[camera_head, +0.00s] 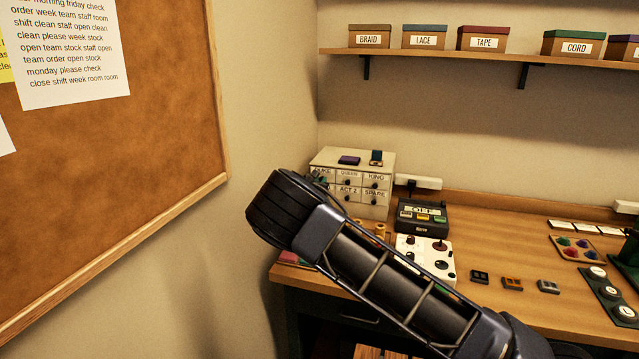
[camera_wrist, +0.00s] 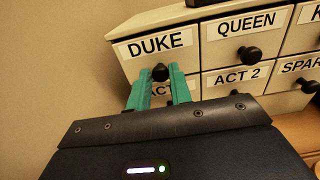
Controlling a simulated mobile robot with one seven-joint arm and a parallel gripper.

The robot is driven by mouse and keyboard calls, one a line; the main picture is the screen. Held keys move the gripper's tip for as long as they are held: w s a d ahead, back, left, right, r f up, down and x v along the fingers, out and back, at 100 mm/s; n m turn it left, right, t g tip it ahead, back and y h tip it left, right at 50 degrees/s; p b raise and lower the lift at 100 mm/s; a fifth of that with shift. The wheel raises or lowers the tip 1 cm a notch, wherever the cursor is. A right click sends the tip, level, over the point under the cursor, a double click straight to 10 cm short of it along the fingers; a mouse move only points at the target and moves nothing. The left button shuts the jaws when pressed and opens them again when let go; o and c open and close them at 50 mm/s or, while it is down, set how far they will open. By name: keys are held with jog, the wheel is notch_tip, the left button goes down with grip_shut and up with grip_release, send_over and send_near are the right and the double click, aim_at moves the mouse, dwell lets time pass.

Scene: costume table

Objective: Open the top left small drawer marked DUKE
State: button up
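The small drawer cabinet (camera_head: 328,156) is cream and stands at the back left of the table. In the wrist view the drawer marked DUKE (camera_wrist: 135,65) is at its top left and looks flush with the front. Its dark round knob (camera_wrist: 160,72) shows between the tips of my gripper's two green fingers (camera_wrist: 160,80). The fingers are apart, one on each side of the knob; I cannot tell whether either touches it.
Drawers marked QUEEN (camera_wrist: 243,25) and ACT 2 (camera_wrist: 236,76) are beside and below. A purple item (camera_head: 349,160) lies on the cabinet top. A dark device (camera_head: 422,216) stands to its right. The wall and corkboard (camera_head: 130,150) are close on the left.

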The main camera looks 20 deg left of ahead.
grip_shut()
jog(key=s, duration=1.2)
jog(key=o, duration=0.5)
grip_release()
jog(key=s, duration=1)
jog(key=shift+s, duration=0.35)
